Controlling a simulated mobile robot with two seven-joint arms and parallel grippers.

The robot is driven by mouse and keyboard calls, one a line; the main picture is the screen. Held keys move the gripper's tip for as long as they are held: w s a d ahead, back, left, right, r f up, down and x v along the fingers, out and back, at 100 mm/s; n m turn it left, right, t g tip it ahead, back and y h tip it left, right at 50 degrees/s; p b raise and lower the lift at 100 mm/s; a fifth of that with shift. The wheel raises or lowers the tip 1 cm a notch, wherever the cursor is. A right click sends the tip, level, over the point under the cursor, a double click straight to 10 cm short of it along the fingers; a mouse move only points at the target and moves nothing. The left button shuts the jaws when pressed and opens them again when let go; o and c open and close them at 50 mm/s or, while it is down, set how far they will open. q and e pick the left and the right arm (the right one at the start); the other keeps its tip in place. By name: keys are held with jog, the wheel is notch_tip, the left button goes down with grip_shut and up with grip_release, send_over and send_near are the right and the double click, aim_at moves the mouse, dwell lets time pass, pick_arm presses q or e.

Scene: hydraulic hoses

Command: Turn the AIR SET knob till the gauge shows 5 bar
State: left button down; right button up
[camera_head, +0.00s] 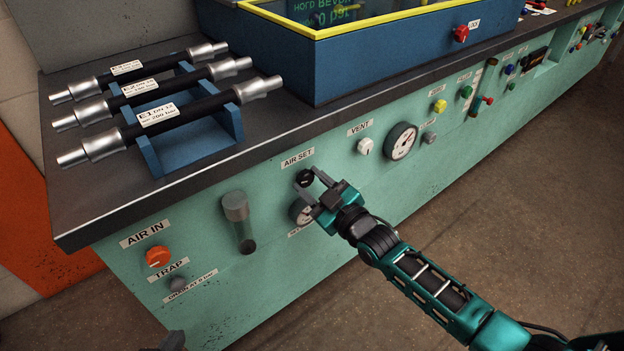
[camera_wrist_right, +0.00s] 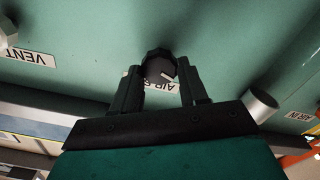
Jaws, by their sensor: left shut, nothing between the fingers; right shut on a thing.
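The AIR SET knob (camera_head: 304,177) is a black round knob on the green panel, under its AIR SET label (camera_head: 297,158). My right gripper (camera_head: 311,181) is shut on it, one finger on each side. The right wrist view shows the dark knob (camera_wrist_right: 159,64) between the fingertips, with the label partly hidden behind the fingers. The gauge (camera_head: 298,213) is a small round dial just below the knob. My right gripper covers part of it, and its reading cannot be made out. My left gripper (camera_head: 172,341) just shows at the bottom edge, shut and empty.
A grey cylinder (camera_head: 238,220) sticks out left of the knob. An orange AIR IN knob (camera_head: 159,256) is further left. A white VENT knob (camera_head: 365,146) and a larger gauge (camera_head: 400,141) are to the right. Hoses (camera_head: 180,110) lie on the bench top above.

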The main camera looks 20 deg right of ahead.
jog(key=m+p, duration=0.1)
jog(key=m, duration=0.4)
jog(key=shift+d+m, duration=0.1)
jog(key=shift+m, duration=0.2)
jog(key=m, duration=0.5)
jog(key=shift+m+p, duration=0.4)
jog(key=shift+f, duration=0.1)
jog(key=o, duration=1.1)
jog(key=shift+c, duration=0.2)
